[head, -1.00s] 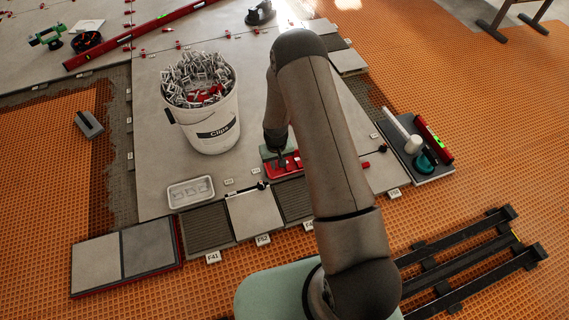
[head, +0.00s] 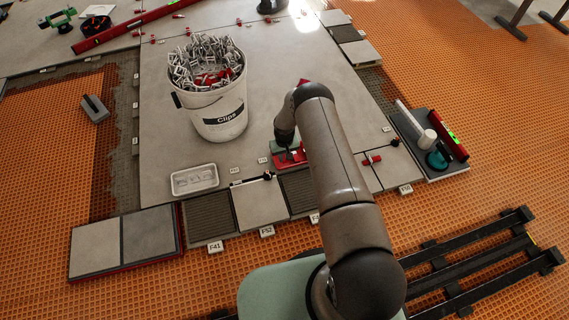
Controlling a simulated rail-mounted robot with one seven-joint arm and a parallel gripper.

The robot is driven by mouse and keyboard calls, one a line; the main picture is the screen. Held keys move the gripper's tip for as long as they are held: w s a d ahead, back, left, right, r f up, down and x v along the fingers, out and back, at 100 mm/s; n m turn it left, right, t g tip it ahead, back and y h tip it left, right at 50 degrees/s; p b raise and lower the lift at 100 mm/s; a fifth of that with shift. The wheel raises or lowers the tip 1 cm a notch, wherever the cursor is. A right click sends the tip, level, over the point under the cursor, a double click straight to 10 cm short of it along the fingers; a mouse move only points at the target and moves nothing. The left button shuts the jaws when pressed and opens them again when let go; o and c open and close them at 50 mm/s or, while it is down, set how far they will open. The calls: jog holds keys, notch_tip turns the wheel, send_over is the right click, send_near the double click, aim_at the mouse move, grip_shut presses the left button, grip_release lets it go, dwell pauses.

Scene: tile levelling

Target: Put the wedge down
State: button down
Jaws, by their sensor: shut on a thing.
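My gripper (head: 287,150) points down at the red tray (head: 304,163) on the large grey tile, near the front row of tiles. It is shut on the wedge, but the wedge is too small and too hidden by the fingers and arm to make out. I cannot tell whether it touches the tray. Another red wedge (head: 372,160) lies at a tile seam to the right of my arm.
A white bucket of clips (head: 220,122) stands left of my gripper, with a shallow white tray (head: 194,181) in front of it. A grey board (head: 447,165) with a red level and tools lies at the right. Bare tile lies behind the red tray.

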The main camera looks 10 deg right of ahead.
aim_at(284, 160)
jog(key=shift+w+d+f+b, duration=0.15)
jog(key=shift+w+f+b, duration=0.3)
jog(key=shift+w+f, duration=0.4)
jog(key=shift+s+f+b, duration=0.2)
jog(key=shift+f+b, duration=0.2)
jog(key=shift+f, duration=1)
jog(key=shift+f, duration=0.1)
jog(key=shift+f, duration=0.1)
jog(key=c, duration=1.3)
grip_release()
